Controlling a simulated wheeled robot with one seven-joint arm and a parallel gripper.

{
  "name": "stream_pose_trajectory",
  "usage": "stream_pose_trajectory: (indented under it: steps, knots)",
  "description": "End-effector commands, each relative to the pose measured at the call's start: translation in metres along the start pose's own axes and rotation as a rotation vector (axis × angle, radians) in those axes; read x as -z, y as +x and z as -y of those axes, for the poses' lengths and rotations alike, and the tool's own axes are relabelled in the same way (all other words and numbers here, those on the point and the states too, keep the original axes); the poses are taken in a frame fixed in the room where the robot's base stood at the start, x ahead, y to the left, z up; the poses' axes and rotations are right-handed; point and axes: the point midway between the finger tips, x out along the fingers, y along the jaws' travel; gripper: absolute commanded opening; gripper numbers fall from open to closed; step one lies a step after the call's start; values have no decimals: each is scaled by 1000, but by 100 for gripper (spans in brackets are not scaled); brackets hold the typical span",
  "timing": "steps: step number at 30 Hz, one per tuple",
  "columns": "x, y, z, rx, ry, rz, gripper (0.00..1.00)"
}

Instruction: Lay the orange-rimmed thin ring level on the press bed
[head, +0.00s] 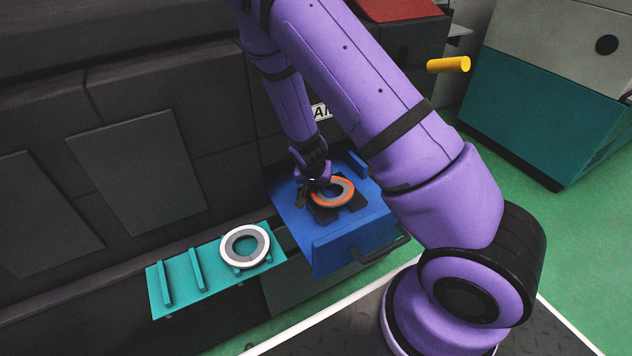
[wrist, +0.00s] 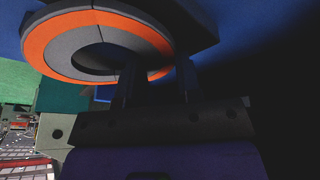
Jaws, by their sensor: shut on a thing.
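The orange-rimmed thin ring (head: 346,192), with a grey face, is over the dark pads (head: 323,213) on the blue press bed (head: 348,232) in the head view. My gripper (head: 316,187) is shut on the ring's left side. In the wrist view, the ring (wrist: 72,30) shows close up, with one finger at its hole and the other at its outer edge; the fingertips (wrist: 158,75) are partly lost in shadow. The ring looks close to the pads and roughly level; I cannot tell whether it rests on them.
A white-rimmed grey ring (head: 263,243) lies on a teal rack (head: 213,286) to the left of the bed. The bed has a raised blue strip at the back and a dark handle (head: 380,250) in front. A dark machine wall stands behind.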

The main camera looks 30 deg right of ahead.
Motion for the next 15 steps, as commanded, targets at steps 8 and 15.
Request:
stream_pose_trajectory:
  steps: [8, 15]
  knots:
    - [-1, 3, 0, 0, 0, 0, 0]
    - [-1, 4, 0, 0, 0, 0, 62]
